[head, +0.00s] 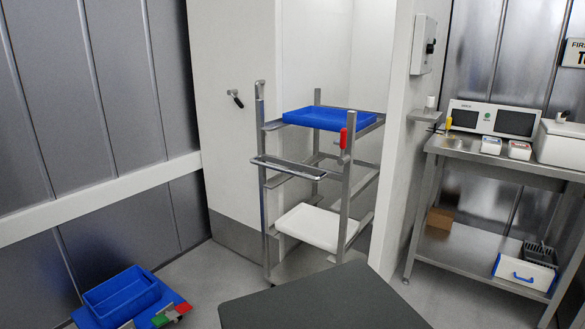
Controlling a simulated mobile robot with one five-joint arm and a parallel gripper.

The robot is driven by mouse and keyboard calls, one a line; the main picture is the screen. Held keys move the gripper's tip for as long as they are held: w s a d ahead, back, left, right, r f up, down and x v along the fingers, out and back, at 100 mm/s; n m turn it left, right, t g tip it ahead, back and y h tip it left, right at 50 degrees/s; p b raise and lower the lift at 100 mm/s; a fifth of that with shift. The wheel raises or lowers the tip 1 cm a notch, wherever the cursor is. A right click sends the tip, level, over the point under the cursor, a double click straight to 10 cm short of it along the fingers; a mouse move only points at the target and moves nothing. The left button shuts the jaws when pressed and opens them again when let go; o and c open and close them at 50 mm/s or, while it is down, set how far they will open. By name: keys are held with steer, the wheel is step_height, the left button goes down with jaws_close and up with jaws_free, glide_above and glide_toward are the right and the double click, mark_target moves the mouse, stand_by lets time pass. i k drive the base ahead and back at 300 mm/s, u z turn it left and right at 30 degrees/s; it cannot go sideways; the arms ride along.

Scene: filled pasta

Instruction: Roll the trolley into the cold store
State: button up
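The trolley (346,195) is a tall metal rack on the floor in the head view. It stands upright at the opening of a white-walled recess (316,55), which looks like the cold store. Its front posts are toward me, and I cannot tell how far inside its rear is. A blue tray (331,118) rests at its top and a white tray (312,222) on a low level. A horizontal push bar (288,167) faces me. A red grip (343,139) sits on the right front post. Its wheels are hidden or too small to tell. My gripper is not in view.
A white panel (235,130) with a black handle (236,98) stands left of the opening; a white wall edge (393,170) is close on the right. A blue crate (121,291) lies on the floor at left. A steel bench (500,158) stands at right. Floor (205,270) is clear left of the trolley.

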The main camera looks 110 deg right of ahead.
mark_target(306, 258)
steer(key=z, duration=2.55)
steer(key=i, duration=1)
steer(key=z, duration=0.05)
